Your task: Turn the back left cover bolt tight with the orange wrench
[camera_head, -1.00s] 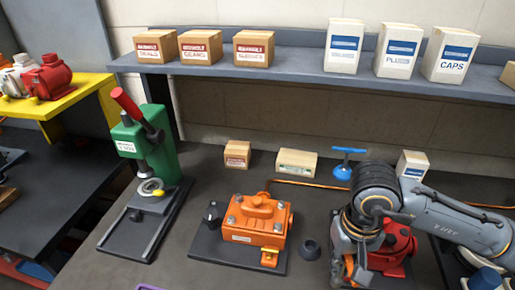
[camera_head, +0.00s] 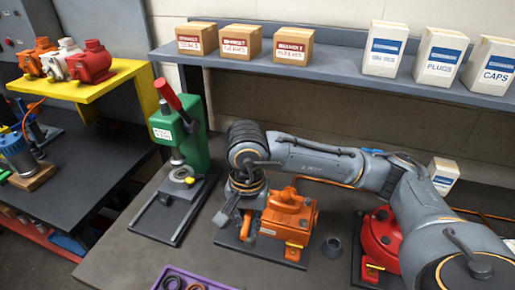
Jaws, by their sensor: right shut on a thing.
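The orange motor (camera_head: 288,216) stands on a dark base plate (camera_head: 266,251) in the middle of the bench. My right gripper (camera_head: 243,226) hangs over its left side, pointing down. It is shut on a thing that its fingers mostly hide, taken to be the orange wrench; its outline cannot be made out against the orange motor. The gripper and wrist cover the motor's left part, so the back left cover bolt is hidden. Whether the wrench touches any bolt cannot be told. My left gripper is not in view.
A green press (camera_head: 180,140) with a red handle stands to the left. A red motor (camera_head: 378,232) sits right, partly behind my right arm. A purple tray (camera_head: 172,270) is at the front. A shelf (camera_head: 340,68) with boxes runs behind.

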